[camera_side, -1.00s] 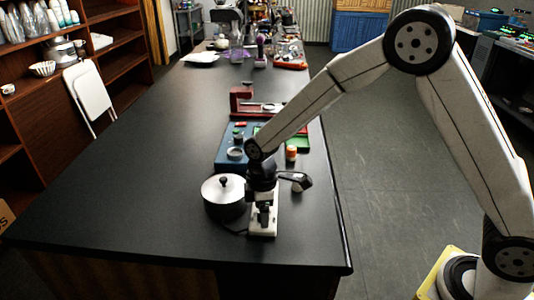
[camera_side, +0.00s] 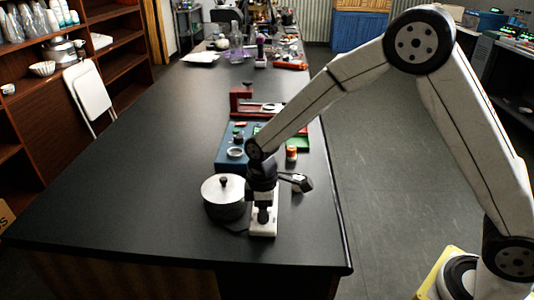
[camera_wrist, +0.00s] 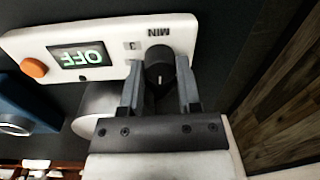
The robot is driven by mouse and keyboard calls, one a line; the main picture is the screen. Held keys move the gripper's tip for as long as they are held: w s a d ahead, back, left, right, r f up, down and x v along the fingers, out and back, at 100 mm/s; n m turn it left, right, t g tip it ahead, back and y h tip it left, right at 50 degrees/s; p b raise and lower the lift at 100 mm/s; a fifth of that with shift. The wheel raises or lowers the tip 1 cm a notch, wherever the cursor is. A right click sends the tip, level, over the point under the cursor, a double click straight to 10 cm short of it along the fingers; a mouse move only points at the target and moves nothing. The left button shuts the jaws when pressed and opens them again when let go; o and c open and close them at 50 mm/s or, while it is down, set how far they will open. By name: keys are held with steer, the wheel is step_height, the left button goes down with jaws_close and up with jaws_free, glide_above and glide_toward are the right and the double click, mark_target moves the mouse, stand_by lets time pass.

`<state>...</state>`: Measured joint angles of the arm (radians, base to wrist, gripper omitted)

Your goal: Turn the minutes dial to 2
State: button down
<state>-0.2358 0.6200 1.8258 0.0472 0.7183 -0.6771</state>
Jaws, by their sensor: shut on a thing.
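The white timer unit (camera_wrist: 110,42) shows upside down in the wrist view, with a display (camera_wrist: 81,56) reading OFF and an orange button (camera_wrist: 35,68). Its black minutes dial (camera_wrist: 160,62) has a white pointer line and sits beside the MIN label. My gripper (camera_wrist: 160,90) is shut on the dial, one finger on each side.
A round metal pot with a lid (camera_side: 224,190) stands close on the left of my gripper. The left part of the black table (camera_side: 130,190) is clear.

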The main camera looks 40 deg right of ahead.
steer(key=m, duration=0.3)
steer(key=shift+m, duration=0.4)
steer(key=m, duration=0.3)
steer(key=shift+m, duration=0.4)
steer(key=m, duration=0.3)
steer(key=shift+s, duration=0.1)
steer(key=shift+m+t, duration=0.3)
steer(key=shift+m, duration=1.7)
steer(key=shift+c, duration=1.5)
jaws_free()
steer(key=shift+d+r, duration=0.15)
steer(key=shift+r, duration=3.8)
